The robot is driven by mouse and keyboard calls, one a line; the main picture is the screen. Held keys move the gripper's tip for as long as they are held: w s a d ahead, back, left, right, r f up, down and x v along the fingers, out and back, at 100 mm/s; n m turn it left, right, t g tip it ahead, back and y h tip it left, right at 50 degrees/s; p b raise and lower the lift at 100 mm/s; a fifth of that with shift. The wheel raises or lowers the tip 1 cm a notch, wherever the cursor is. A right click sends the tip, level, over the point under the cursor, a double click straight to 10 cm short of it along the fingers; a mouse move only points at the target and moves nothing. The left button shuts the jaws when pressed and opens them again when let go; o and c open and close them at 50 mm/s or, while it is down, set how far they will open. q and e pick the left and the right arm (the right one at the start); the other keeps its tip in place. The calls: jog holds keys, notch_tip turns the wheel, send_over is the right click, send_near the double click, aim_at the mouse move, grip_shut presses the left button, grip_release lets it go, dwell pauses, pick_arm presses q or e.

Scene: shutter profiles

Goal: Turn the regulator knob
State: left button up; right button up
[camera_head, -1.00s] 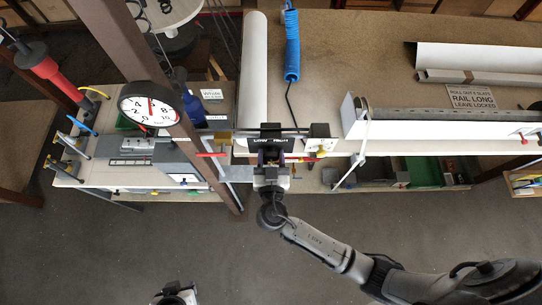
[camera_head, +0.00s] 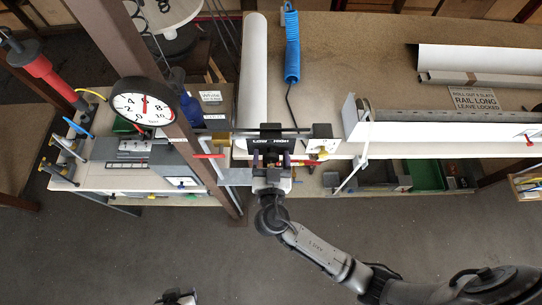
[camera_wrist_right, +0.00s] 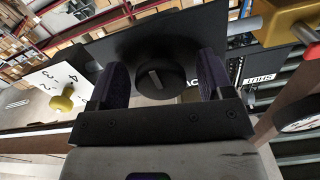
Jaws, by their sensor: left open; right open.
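The regulator knob (camera_wrist_right: 155,80) is a round black knob with a pale bar mark, on a dark plate in the right wrist view. My right gripper (camera_wrist_right: 162,72) is open, with one finger on each side of the knob; I cannot tell whether they touch it. In the head view my right gripper (camera_head: 271,158) is at the black panel (camera_head: 270,139) marked LOW and HIGH, and the knob is hidden there. A round white gauge (camera_head: 143,104) with a red needle stands left of it. My left gripper (camera_head: 177,298) is open, partly cut off at the bottom edge.
A brass fitting (camera_wrist_right: 289,22) is close by at the upper right of the wrist view. A white roll (camera_head: 253,75) and a coiled blue hose (camera_head: 291,48) lie behind the panel. A brown post (camera_head: 140,70) stands left. The floor in front is clear.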

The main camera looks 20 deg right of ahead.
jog(key=shift+s+a+f, duration=0.15)
jog(key=shift+s+a, duration=0.05)
jog(key=shift+s, duration=0.15)
jog(key=b+v, duration=0.5)
jog(key=v, duration=0.8)
jog(key=shift+d, duration=0.1)
